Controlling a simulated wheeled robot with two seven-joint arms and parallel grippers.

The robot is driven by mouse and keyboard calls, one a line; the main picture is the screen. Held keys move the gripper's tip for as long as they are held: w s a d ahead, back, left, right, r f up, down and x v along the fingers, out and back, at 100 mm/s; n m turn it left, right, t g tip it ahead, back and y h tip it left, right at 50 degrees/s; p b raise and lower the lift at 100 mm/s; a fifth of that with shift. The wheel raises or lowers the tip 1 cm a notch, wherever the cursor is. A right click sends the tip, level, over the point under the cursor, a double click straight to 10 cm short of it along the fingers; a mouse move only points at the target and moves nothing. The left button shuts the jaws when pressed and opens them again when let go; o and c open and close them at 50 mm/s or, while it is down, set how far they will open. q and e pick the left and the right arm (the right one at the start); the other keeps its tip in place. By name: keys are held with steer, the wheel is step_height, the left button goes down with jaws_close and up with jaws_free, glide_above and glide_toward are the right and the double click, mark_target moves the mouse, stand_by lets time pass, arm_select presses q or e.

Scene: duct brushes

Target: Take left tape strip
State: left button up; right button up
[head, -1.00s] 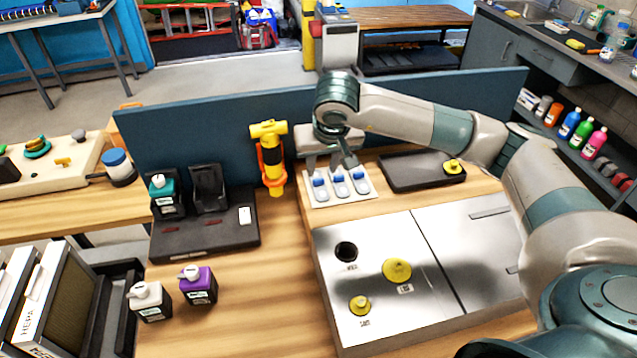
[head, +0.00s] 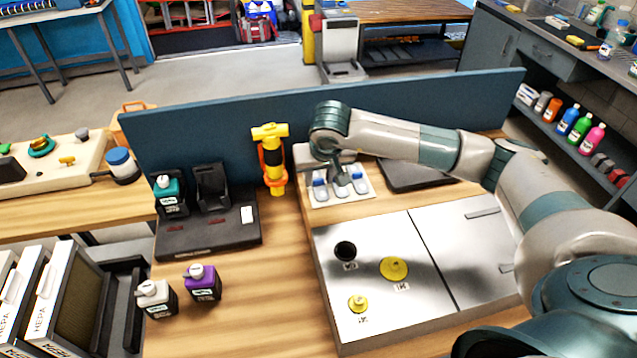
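A pale tape holder (head: 345,202) stands on the wooden table in front of the blue partition. It carries three blue-and-white strips side by side. The left tape strip (head: 320,193) shows on its left side. The right strip (head: 361,184) is also visible, and the middle one is partly hidden by my gripper. My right gripper (head: 342,179) points down from the wrist, low over the middle of the holder, just right of the left strip. Its fingers are small and dark, so I cannot tell whether they are open or touching a strip. My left gripper is out of view.
A metal panel (head: 375,310) with one black and two yellow round caps lies in front of the holder. A yellow-orange tool (head: 271,160) stands left of it. A dark tray (head: 405,178) is partly behind my arm. Purple (head: 203,284) and white (head: 156,299) bottles stand at front left.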

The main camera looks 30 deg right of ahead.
mark_target(323, 186)
steer(key=shift+c, duration=0.6)
steer(key=c, duration=0.6)
steer(key=shift+o, duration=0.2)
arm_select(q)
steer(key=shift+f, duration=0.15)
arm_select(e)
steer(key=shift+r, duration=0.15)
